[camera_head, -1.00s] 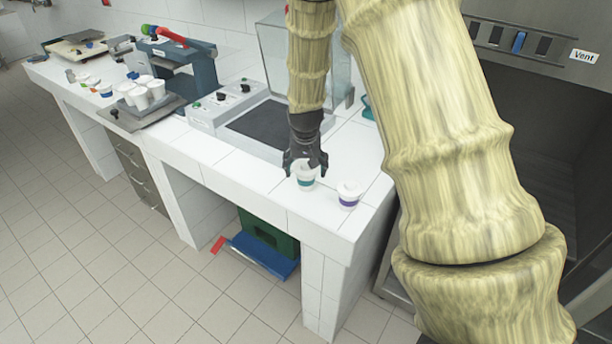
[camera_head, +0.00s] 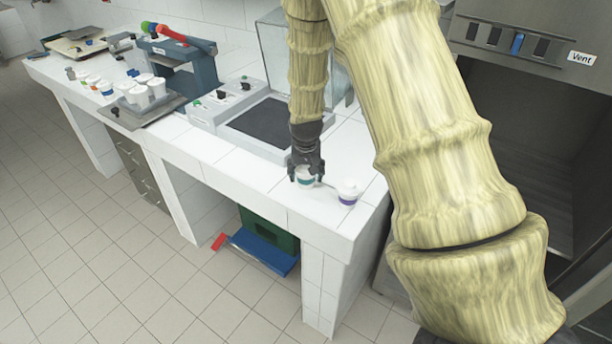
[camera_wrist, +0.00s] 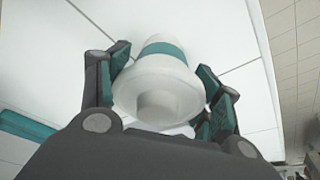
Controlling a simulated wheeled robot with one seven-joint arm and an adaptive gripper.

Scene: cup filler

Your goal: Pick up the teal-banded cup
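The teal-banded cup (camera_head: 305,180) stands upright near the front right of the white counter (camera_head: 268,184). It has a white lid, and its teal band (camera_wrist: 166,49) shows in the wrist view. My gripper (camera_head: 306,174) points down over the cup. In the wrist view, the cup (camera_wrist: 156,88) sits between the two fingers of my gripper (camera_wrist: 164,62). The fingers stand on either side, with slim gaps beside the band, so they look open around the cup. The fingers partly hide the cup in the head view.
A purple-banded cup (camera_head: 348,192) stands close on the right, near the counter's edge. A machine with a dark plate (camera_head: 263,125) is behind to the left. Several white cups (camera_head: 140,92) stand farther left. The counter front left of my gripper is clear.

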